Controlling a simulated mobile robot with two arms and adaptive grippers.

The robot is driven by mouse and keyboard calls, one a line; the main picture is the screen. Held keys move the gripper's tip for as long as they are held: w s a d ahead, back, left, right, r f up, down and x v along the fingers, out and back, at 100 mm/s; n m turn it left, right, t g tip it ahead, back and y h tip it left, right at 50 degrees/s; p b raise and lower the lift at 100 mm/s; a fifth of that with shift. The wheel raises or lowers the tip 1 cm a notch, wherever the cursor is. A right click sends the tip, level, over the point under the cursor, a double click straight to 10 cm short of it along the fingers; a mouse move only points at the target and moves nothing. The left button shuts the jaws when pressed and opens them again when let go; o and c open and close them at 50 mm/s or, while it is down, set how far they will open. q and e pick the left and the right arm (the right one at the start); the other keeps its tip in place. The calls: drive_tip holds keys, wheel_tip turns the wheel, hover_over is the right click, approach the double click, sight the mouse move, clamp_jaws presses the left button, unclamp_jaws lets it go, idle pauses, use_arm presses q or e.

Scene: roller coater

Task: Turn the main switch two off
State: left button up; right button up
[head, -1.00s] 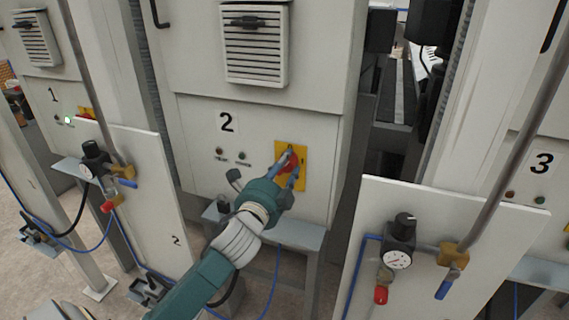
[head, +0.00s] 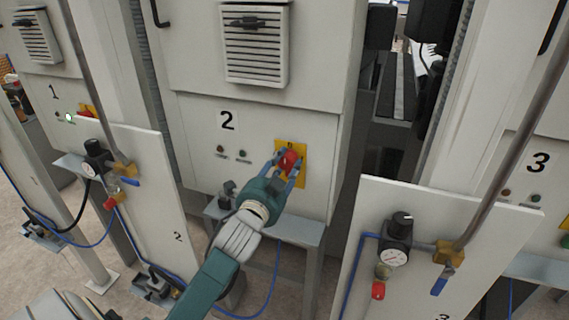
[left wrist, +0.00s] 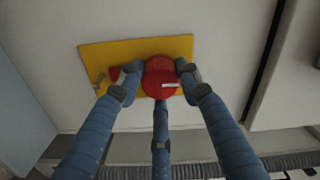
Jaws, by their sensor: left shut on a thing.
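The main switch two is a red rotary knob (head: 289,161) on a yellow plate (head: 303,180) on the cabinet panel marked 2. My left gripper (head: 286,163) reaches it from below. In the left wrist view the red knob (left wrist: 160,78) sits between the fingertips of my left gripper (left wrist: 159,72), which touch it on both sides. The yellow plate (left wrist: 98,58) shows tilted there, and a small white mark lies on the knob's face. The two lamps left of the switch, one red and one green, look unlit. My right gripper is not in view.
A panel with a gauge (head: 397,257), valve and pipe stands at the right front; a similar gauge panel (head: 150,200) stands at the left. A small shelf (head: 300,232) juts out below the switch. Cabinets 1 and 3 flank this one.

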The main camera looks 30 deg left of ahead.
use_arm(q)
drive_tip(key=shift+d, duration=0.1)
drive_tip(key=o, duration=1.1)
drive_tip(key=shift+d, duration=0.1)
drive_tip(key=shift+o, duration=0.2)
drive_tip(key=shift+s, duration=0.5)
drive_tip(key=v, duration=1.1)
drive_tip(key=shift+w, duration=0.1)
